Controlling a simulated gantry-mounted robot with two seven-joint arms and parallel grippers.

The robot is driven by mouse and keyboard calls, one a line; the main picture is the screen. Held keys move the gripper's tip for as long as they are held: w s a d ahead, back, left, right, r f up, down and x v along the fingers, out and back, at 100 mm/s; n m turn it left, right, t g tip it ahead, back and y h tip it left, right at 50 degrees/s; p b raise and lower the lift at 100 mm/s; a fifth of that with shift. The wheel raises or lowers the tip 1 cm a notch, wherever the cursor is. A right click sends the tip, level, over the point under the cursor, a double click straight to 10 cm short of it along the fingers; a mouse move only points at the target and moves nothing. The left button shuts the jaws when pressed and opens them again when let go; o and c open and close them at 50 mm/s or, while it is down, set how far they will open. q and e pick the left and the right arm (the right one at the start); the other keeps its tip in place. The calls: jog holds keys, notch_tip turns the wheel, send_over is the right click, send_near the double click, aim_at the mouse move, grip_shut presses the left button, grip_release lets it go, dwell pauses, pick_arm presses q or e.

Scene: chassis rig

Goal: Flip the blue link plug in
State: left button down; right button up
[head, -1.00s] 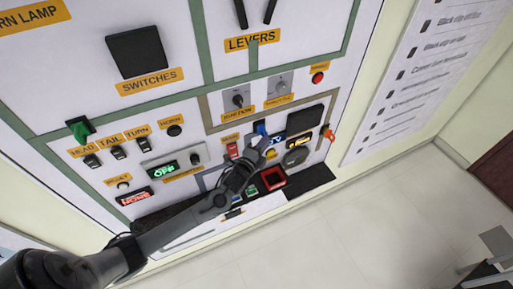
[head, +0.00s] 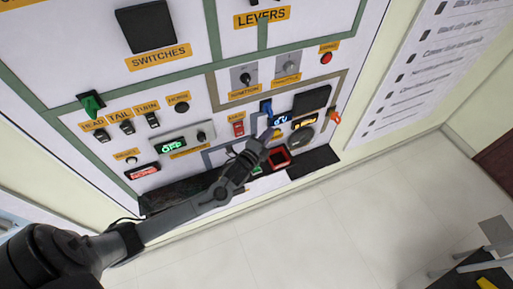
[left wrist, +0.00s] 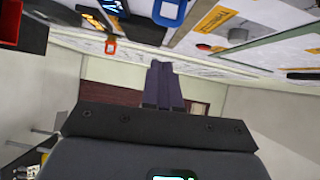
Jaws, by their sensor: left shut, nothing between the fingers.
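Whether the plug is fully seated cannot be told. My right gripper is not in view.
A green plug (head: 91,102) and an orange plug (head: 334,118) are elsewhere on the panel. A red-framed box (head: 278,157), a red switch (head: 238,129) and a black screen (head: 311,100) are close to my left gripper. Open floor (head: 350,210) lies below right.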

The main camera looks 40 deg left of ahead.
pick_arm(q)
jog(key=s+b, duration=0.1)
jog(key=s, duration=0.6)
jog(key=shift+s+d+r, duration=0.15)
jog(key=shift+s+d, duration=0.05)
jog(key=shift+d, duration=0.15)
jog(key=s+d+n+g+h+p, duration=0.1)
jog(key=s+d+n+g, duration=0.2)
jog(key=s, duration=0.5)
jog(key=s+d+n+g+h+p, duration=0.1)
jog(key=s+d+n+g+p, duration=0.1)
jog(key=s+d+n+g, duration=0.2)
jog(key=s+d+n+g+h+p, duration=0.1)
jog(key=s+d+n+g, duration=0.3)
jog(key=s, duration=0.8)
jog(key=f+n+g+p, duration=0.1)
jog(key=n+g, duration=0.1)
jog(key=shift+n+g, duration=0.4)
